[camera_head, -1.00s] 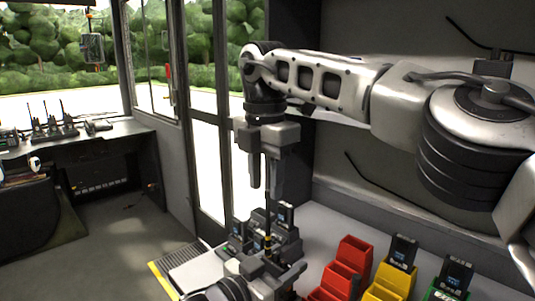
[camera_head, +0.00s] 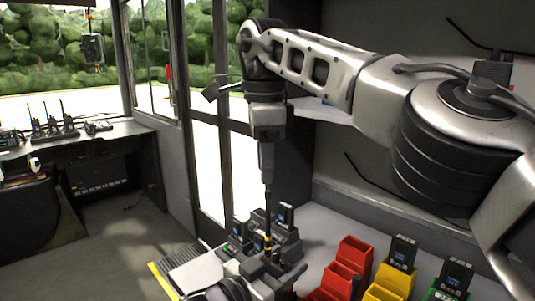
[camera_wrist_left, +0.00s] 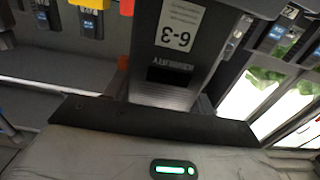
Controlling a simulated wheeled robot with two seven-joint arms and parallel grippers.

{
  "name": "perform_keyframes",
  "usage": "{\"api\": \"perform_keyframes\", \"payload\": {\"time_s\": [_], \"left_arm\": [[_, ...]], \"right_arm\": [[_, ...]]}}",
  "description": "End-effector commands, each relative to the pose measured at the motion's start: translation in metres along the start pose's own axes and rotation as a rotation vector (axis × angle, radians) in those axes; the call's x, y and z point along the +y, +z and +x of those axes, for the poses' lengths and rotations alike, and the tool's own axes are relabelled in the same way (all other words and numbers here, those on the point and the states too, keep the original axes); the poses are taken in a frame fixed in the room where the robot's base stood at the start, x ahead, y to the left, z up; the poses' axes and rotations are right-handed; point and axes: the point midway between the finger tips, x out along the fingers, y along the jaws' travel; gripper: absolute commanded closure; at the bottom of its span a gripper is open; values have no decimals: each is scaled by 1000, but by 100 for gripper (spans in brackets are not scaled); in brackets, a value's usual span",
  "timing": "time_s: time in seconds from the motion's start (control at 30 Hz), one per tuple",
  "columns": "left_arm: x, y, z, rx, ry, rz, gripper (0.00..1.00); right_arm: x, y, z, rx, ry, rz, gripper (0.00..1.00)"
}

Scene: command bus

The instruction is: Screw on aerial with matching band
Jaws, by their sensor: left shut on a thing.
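My left gripper (camera_head: 268,272) is low in the head view, shut on a dark radio. The radio (camera_wrist_left: 182,45) fills the upper middle of the left wrist view, with a white label that appears upside down. A thin black aerial (camera_head: 267,212) with a yellow band (camera_head: 267,242) stands upright above the left gripper. Its foot is at the radio's top; I cannot tell whether the thread is engaged. My right gripper (camera_head: 267,178) points straight down at the aerial's upper end. Its fingers are seen edge-on, so their gap is hidden.
Radios in a dark charger (camera_head: 283,225) stand just behind the left gripper. Red (camera_head: 353,255), yellow (camera_head: 396,280) and green (camera_head: 440,295) holders stand to the right, some with radios. More radios stand on the far-left desk (camera_head: 100,138). The floor at left is clear.

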Motion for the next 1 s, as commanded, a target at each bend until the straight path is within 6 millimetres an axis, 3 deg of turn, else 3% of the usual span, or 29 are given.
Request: {"api": "perform_keyframes", "payload": {"time_s": [0.6, 0.8, 1.0], "left_arm": [[0, 1, 0, -2, 0, 0, 100], [0, 1, 0, -2, 0, 0, 100], [0, 1, 0, -2, 0, 0, 100]], "right_arm": [[5, -2, -12, -20, 19, -1481, 63], [6, -3, -13, -30, 20, -1749, 63], [6, -3, -14, -32, 21, -1827, 63]]}}
